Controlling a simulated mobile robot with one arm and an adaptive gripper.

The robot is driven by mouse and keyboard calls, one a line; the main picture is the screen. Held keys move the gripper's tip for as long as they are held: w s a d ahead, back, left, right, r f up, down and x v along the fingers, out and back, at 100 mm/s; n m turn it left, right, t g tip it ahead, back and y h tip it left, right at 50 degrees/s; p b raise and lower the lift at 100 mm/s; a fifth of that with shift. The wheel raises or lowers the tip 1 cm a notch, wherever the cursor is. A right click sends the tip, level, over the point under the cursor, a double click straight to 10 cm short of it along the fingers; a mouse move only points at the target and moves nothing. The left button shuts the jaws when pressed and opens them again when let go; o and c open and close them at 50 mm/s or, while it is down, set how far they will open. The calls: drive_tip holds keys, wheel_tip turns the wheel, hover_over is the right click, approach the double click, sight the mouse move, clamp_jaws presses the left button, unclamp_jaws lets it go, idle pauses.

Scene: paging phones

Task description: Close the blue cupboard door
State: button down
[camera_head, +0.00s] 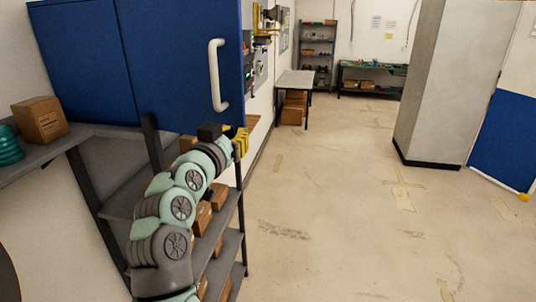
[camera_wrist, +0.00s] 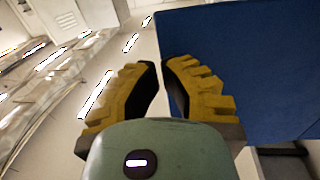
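The blue cupboard door (camera_head: 180,60) fills the upper left of the head view, with a white vertical handle (camera_head: 217,75) near its right edge. Another blue panel (camera_head: 80,65) adjoins it on the left. How far the door stands ajar is hard to tell. My gripper (camera_head: 241,142) has yellow fingers at the door's lower right corner, partly hidden by my arm. In the wrist view, the fingers (camera_wrist: 160,75) are apart by a narrow gap with nothing held between them. A blue panel (camera_wrist: 240,65) lies beyond and beside the right finger; contact is unclear.
Grey shelving (camera_head: 228,242) with cardboard boxes stands below the cupboard. A box (camera_head: 40,120) and a teal object (camera_head: 8,146) sit on the left shelf. A grey pillar (camera_head: 435,80) stands at right, a small table (camera_head: 295,78) farther back. The floor (camera_head: 335,200) between is clear.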

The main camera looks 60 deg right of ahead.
drive_tip(key=p+x, duration=0.3)
drive_tip(key=p, duration=0.1)
drive_tip(key=shift+p, duration=0.4)
drive_tip(key=shift+d, duration=0.1)
